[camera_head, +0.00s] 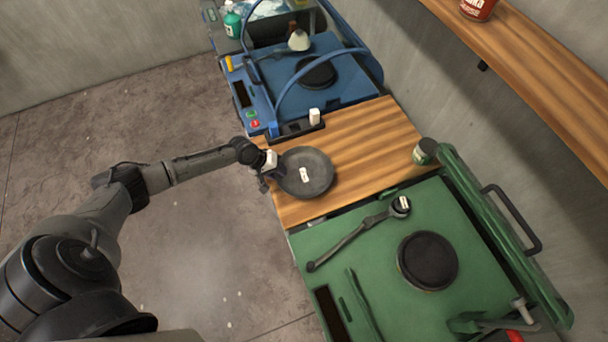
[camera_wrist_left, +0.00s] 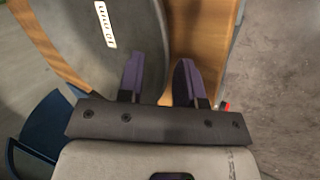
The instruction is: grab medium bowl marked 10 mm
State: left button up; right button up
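A dark grey round bowl (camera_head: 318,160) with a white label sits on the wooden table at its left edge. The label's print is too small to read. The bowl also fills the upper left of the left wrist view (camera_wrist_left: 95,60). My left gripper (camera_head: 273,172) is at the bowl's left rim. In the left wrist view its two purple fingers (camera_wrist_left: 158,72) are apart, one over the bowl and one outside it, with the rim running between them. Whether a finger touches the rim cannot be told. My right gripper is not in view.
The wooden table (camera_head: 375,140) lies between a blue machine (camera_head: 345,88) and a green machine (camera_head: 365,255). A dark jar (camera_head: 424,151) stands at the table's right. A long-handled tool (camera_head: 345,241) with a labelled end lies on the green machine. A wooden shelf (camera_head: 540,65) runs along the wall.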

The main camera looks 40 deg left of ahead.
pick_arm(q)
jog(key=shift+c, duration=0.5)
grip_shut()
